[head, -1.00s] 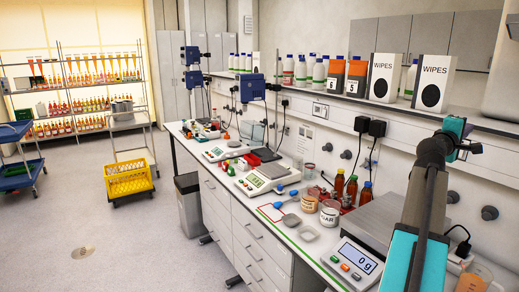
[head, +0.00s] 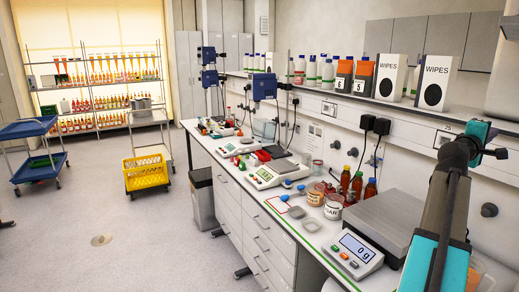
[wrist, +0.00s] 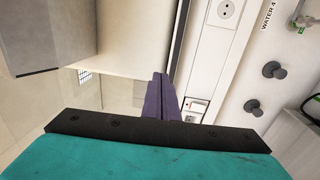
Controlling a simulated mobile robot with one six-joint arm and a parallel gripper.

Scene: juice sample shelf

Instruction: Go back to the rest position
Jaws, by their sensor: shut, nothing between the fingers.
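My arm rises at the right edge of the head view, with its teal wrist end (head: 478,132) over the right end of the bench. In the wrist view my gripper (wrist: 158,82) shows as two purple fingers pressed together with nothing between them. The fingers are clear of any object and point towards a pale wall and a white wall rail. No sample or bottle is held.
The long white bench (head: 312,247) carries a scale reading 0 g (head: 352,250), brown bottles (head: 357,186) and tubs. A wall shelf above holds wipes boxes (head: 433,83).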

